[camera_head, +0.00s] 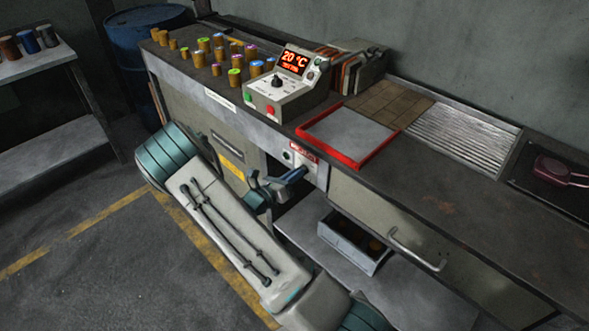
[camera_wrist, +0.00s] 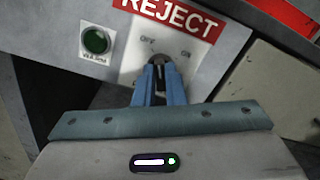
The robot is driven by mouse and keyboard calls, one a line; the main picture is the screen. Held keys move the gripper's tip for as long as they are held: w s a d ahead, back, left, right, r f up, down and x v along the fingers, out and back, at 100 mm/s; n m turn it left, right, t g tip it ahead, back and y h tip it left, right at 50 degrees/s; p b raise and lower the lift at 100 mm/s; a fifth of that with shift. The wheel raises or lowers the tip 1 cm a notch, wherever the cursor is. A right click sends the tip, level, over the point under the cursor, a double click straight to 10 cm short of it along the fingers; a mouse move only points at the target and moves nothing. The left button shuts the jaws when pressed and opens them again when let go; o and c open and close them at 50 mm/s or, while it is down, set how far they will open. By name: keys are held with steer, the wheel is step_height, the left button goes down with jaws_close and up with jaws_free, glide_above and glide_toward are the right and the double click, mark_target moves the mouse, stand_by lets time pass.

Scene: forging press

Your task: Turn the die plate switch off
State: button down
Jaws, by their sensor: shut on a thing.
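A dark switch knob (camera_wrist: 160,62) sits on a pale plate marked OFF on the left and ON on the right, under a red REJECT sign (camera_wrist: 178,14). I see no die plate label beside it. My gripper (camera_wrist: 158,74), with blue fingers, is shut on this knob in the wrist view. The fingers hide much of the knob, so I cannot tell which mark it points to. In the head view my gripper (camera_head: 303,172) reaches the bench front below the red sign (camera_head: 303,151); the knob is hidden there.
A green button (camera_wrist: 95,41) is left of the switch. A control box (camera_head: 288,84) with a knob and a 20 °C display stands on the bench. A red-rimmed tray (camera_head: 347,162) is above the switch. A grey bin (camera_head: 347,244) and a drawer handle (camera_head: 417,251) are to the right.

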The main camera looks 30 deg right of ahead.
steer(key=shift+w+n+p, duration=0.1)
steer(key=shift+n+p, duration=1)
steer(key=shift+n, duration=0.8)
steer(key=c, duration=1.5)
jaws_free()
steer(key=b+v, duration=0.1)
steer(key=v, duration=1.3)
